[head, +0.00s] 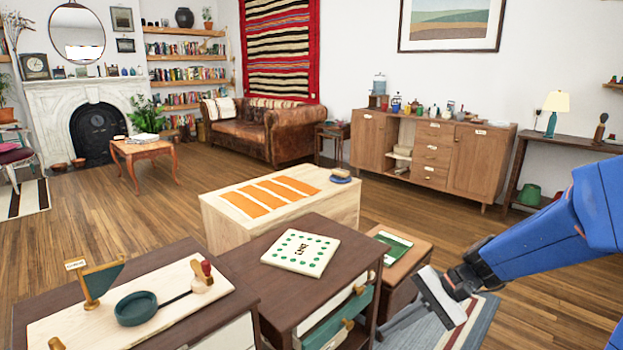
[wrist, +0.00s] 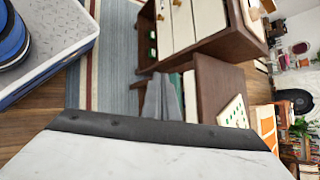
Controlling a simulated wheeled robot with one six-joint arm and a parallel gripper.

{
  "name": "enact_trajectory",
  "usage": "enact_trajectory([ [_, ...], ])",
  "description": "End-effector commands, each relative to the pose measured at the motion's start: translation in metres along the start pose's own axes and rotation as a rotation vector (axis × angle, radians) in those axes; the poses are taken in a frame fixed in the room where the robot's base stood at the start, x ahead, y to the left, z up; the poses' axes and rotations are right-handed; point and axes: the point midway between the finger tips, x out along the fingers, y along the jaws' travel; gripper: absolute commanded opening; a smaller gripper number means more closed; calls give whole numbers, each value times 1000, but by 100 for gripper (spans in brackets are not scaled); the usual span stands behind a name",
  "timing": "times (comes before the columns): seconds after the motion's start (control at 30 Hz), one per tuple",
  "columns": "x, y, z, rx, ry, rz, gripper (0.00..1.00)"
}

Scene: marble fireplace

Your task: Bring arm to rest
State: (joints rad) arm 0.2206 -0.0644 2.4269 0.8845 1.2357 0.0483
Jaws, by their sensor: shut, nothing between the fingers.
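My blue arm reaches in from the right edge of the head view. My gripper (head: 390,328) hangs at its end, beside the right side of the dark wooden drawer cabinet (head: 285,262) and in front of the small brown side cabinet (head: 409,252). In the wrist view my gripper (wrist: 161,80) shows as grey fingers close together, shut and empty. Whether the fingers touch the cabinet I cannot tell. The white and dark part of my own wrist fills the bottom of the wrist view.
A white board with green dots (head: 301,252) lies on the drawer cabinet. A teal drawer (head: 340,318) juts from its right side. A pale wooden chest with orange strips (head: 224,226) stands behind. A striped rug (head: 478,325) covers the floor at lower right. Open floor lies beyond.

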Motion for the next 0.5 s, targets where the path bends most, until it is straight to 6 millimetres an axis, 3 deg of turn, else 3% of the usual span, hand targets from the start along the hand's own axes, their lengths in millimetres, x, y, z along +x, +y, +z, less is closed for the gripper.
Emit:
enact_trajectory([
  [0.2,-12,28,31,-179,116,140,0],
  [0.5,-37,66,59,-419,293,320,0],
])
